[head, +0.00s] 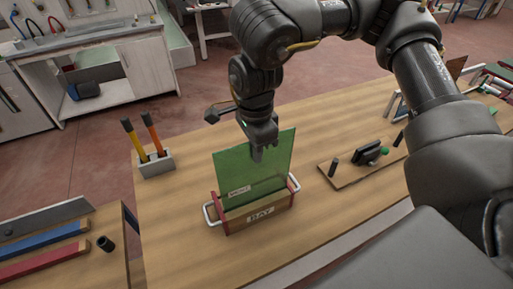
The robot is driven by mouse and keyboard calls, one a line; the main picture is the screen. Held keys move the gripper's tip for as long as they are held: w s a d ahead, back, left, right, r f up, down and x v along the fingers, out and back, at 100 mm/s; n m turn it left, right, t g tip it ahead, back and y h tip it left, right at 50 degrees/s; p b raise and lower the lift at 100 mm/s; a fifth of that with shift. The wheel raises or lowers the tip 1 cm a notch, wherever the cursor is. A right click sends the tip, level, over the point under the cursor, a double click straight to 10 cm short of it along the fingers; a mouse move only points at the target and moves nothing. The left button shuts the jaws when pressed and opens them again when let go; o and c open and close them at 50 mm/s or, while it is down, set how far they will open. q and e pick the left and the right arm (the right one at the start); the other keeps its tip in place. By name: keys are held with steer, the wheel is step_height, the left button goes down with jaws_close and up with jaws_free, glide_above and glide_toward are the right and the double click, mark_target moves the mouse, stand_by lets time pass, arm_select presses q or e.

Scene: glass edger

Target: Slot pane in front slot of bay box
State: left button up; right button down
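The green glass pane (228,172) stands nearly upright at the wooden bay box (283,201), its lower edge hidden behind the box's front wall. I cannot tell which slot it is in or how deep it sits. The box has red ends, metal side handles and a "BAY" label. A small pale label shows low on the pane's face. My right gripper (259,148) reaches down from above to the middle of the pane's top edge, with fingertips over the glass, and appears shut on it. My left gripper is not in view.
A grey holder (156,164) with a yellow and an orange tool stands left of the box. A wooden board (345,178) with a dark device lies to the right. Blue and red bars (42,244) lie on the side table at left. The tabletop between is clear.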

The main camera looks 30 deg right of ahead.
step_height(320, 180, down, 8)
steer(key=b, duration=0.5)
steer(key=shift+r, duration=0.2)
stand_by(2.2)
steer(key=c, duration=1.5)
jaws_free()
steer(key=shift+r, duration=0.1)
steer(key=shift+c, duration=0.2)
step_height(320, 180, up, 11)
steer(key=shift+f+b, duration=0.1)
steer(key=shift+b, duration=0.45)
